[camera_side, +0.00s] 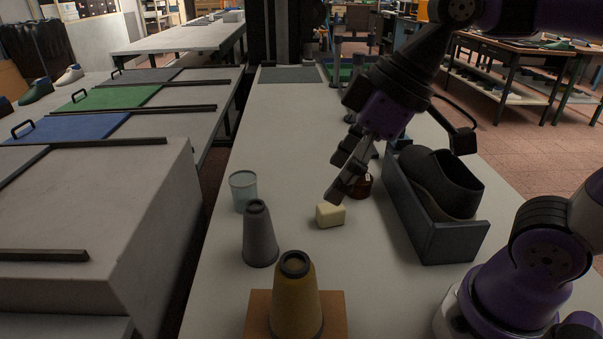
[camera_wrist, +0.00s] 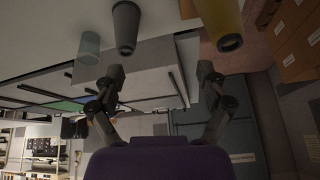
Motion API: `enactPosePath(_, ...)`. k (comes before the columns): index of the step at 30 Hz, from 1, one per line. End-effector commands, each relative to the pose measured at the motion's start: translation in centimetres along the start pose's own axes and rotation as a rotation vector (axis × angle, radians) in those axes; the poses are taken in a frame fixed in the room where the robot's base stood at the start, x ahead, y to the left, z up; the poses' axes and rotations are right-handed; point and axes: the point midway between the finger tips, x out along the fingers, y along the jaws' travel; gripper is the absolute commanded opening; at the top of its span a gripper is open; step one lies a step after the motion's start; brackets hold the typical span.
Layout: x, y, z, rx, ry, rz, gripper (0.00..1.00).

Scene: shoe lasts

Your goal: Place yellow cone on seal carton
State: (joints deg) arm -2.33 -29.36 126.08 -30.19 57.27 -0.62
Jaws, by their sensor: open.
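The yellow cone (camera_side: 296,295) stands upright, narrow end up, at the near edge of the side view. It appears to rest on a flat-topped orange-brown carton (camera_side: 334,318), whose lower part is cut off by the frame. The cone also shows at the top of the wrist view (camera_wrist: 222,20), with the brown surface (camera_wrist: 222,62) beside it. My gripper (camera_side: 346,176) is open and empty, well behind the cone and above the table near a pale yellow block (camera_side: 330,215). Its two fingers (camera_wrist: 160,75) are spread apart in the wrist view with nothing between them.
A grey cone (camera_side: 260,238) and a clear cup (camera_side: 243,190) stand left of the block. A grey open tray (camera_side: 455,242) with a black shoe (camera_side: 445,183) stands right.

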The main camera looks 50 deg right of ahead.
Motion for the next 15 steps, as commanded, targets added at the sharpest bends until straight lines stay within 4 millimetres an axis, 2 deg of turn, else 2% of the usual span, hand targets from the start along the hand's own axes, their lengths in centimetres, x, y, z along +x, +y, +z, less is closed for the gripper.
enactPosePath(3,0.5,3.6,3.6,0.274,0.025,0.165,0.86)
enactPosePath(6,0.6,5.6,6.0,0.415,0.035,0.261,0.86)
enactPosePath(9,0.6,6.5,7.2,0.479,0.039,0.308,0.86)
enactPosePath(15,0.6,6.7,7.4,0.488,0.037,0.314,0.86)
